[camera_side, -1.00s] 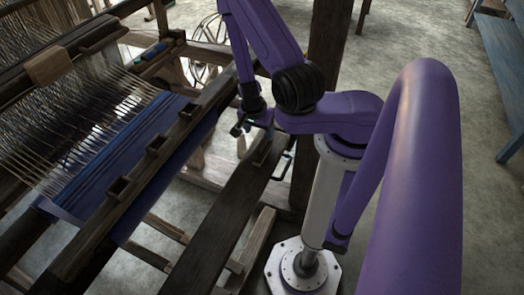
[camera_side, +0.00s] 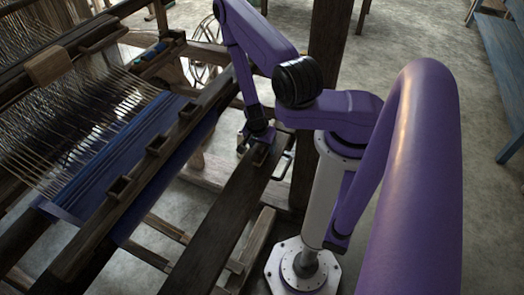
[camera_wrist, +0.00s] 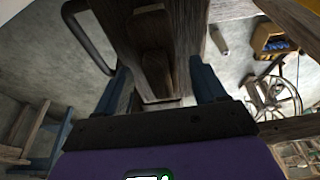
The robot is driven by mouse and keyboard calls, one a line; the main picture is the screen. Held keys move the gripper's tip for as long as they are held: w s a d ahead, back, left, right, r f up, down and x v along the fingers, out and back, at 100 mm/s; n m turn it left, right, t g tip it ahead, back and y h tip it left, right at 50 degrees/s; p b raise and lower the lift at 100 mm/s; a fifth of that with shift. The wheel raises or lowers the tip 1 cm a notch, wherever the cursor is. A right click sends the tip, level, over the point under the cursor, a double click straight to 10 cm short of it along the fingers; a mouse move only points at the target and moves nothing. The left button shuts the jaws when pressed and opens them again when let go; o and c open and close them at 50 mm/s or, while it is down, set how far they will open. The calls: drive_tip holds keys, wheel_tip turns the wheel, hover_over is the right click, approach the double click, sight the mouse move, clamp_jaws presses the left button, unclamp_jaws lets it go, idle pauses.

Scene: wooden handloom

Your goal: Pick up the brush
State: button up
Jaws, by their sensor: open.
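A brown wooden piece that looks like the brush (camera_wrist: 156,72) lies on the dark wooden beam, between my gripper's fingers in the wrist view. Bristles cannot be made out. My gripper (camera_wrist: 160,84) is open, with one dark blue finger on each side of the piece. I cannot tell whether either finger touches it. In the side view my gripper (camera_side: 257,140) is low over the far end of the beam, and the brush is mostly hidden there.
The long dark beam (camera_side: 215,235) runs toward the front. A dark metal handle (camera_wrist: 88,38) stands beside it. The loom with blue cloth (camera_side: 105,150) is at the left. A yellow-and-blue box (camera_wrist: 272,40) and a spoked wheel (camera_wrist: 276,100) stand at the right of the wrist view.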

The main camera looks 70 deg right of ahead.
drive_tip(key=shift+x, duration=0.9)
drive_tip(key=c, duration=1.1)
drive_tip(key=shift+r, duration=0.1)
drive_tip(key=shift+r, duration=4.9)
